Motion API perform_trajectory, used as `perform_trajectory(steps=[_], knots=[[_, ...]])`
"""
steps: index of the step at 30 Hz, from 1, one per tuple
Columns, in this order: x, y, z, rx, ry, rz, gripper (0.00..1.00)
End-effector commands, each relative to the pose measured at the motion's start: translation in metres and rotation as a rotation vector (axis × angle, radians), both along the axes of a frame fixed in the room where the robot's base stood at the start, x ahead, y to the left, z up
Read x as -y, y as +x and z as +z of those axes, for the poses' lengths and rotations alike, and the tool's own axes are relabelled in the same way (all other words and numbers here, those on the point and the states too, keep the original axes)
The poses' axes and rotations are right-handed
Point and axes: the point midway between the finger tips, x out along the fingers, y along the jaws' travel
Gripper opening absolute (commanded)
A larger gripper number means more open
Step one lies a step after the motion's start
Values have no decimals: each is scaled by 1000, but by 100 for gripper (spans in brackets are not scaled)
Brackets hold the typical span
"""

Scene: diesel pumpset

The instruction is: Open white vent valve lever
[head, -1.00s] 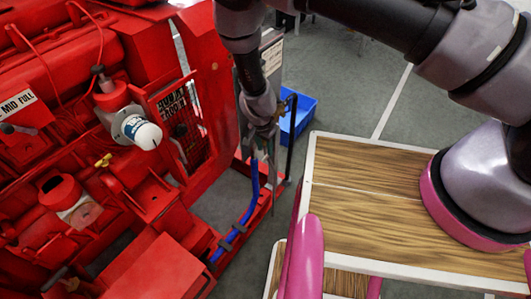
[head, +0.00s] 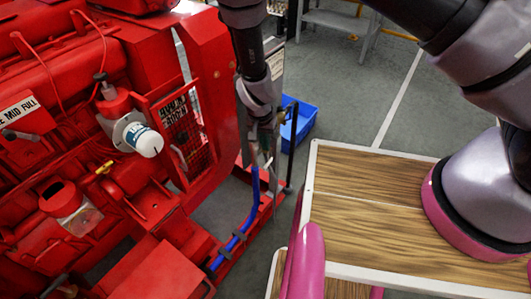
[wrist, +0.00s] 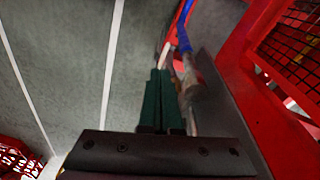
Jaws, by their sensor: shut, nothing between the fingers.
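My gripper (head: 265,145) points down beside the red pumpset, at the top of the blue hose (head: 252,195). In the wrist view its dark green fingers (wrist: 161,85) are together with nothing between them. A small whitish piece (head: 268,163) shows just below the fingertips in the head view; it may be the white vent valve lever, but it is too small to be sure. In the wrist view the blue hose (wrist: 184,38) and a grey pipe end lie just beyond and right of the fingers. I cannot tell whether the fingers touch anything.
The red pumpset (head: 100,150) fills the left, with a white-capped filter (head: 146,140) and a mesh guard (head: 185,130). A blue bin (head: 299,122) stands on the floor behind my gripper. A wooden-topped platform (head: 370,200) is at right.

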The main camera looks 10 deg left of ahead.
Motion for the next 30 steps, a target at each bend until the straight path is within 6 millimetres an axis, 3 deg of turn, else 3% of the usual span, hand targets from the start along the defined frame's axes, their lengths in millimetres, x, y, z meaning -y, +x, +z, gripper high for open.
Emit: perform_trajectory(steps=[9,13,20,30], knots=[[-1,-2,31,-71,-100,931,0],[-5,-1,40,-70,-117,1174,0],[-7,0,35,-69,-127,1292,0],[-3,8,-31,-70,-128,1287,0]])
